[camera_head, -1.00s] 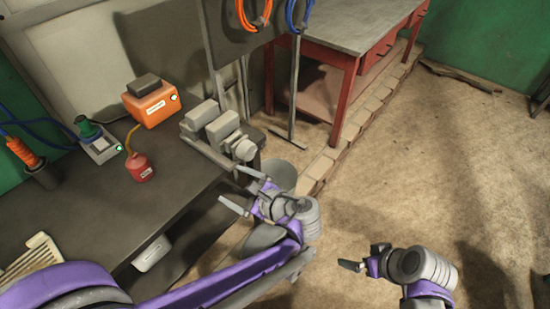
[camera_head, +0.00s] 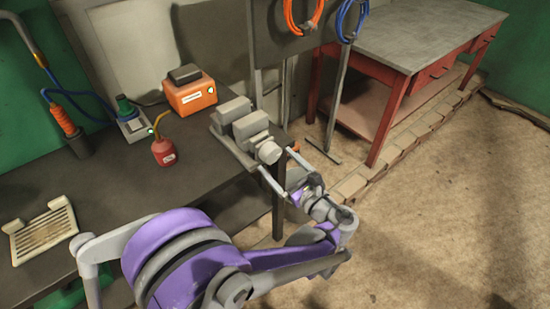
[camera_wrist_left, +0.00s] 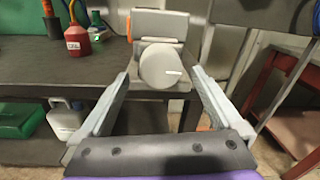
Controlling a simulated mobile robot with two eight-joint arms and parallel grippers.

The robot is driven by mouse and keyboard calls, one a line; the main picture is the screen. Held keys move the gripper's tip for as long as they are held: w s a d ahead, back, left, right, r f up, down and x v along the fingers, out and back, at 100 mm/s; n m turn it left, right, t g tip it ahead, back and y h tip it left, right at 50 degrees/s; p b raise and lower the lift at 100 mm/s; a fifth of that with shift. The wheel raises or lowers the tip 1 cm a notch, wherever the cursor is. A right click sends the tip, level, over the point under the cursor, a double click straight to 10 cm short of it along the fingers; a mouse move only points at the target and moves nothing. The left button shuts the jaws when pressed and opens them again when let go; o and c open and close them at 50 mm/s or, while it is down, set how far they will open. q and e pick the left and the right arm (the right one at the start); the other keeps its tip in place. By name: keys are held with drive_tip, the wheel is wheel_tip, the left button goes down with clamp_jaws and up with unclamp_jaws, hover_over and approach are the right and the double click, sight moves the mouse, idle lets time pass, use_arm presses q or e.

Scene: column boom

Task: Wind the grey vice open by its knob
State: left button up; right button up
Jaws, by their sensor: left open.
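The grey vice (camera_head: 243,122) stands at the right end of the dark workbench. Its round grey knob (camera_head: 269,151) faces my left gripper. In the left wrist view the knob (camera_wrist_left: 160,67) shows a short white mark and sits ahead, between the two fingers. The vice body (camera_wrist_left: 158,24) is behind it. My left gripper (camera_head: 284,172) is open, with its fingertips close to the knob on either side. The left wrist view shows the gripper (camera_wrist_left: 158,75) empty; I cannot tell whether the fingertips reach past the knob's face. My right gripper is not in view.
A red oil can (camera_head: 164,152), an orange box (camera_head: 190,94) and a small device with a green top (camera_head: 131,121) stand on the workbench (camera_head: 110,180). A red-legged table (camera_head: 425,45) is at the back right. The floor at right is clear.

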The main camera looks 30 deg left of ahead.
use_arm(q)
drive_tip(key=shift+x, duration=1.2)
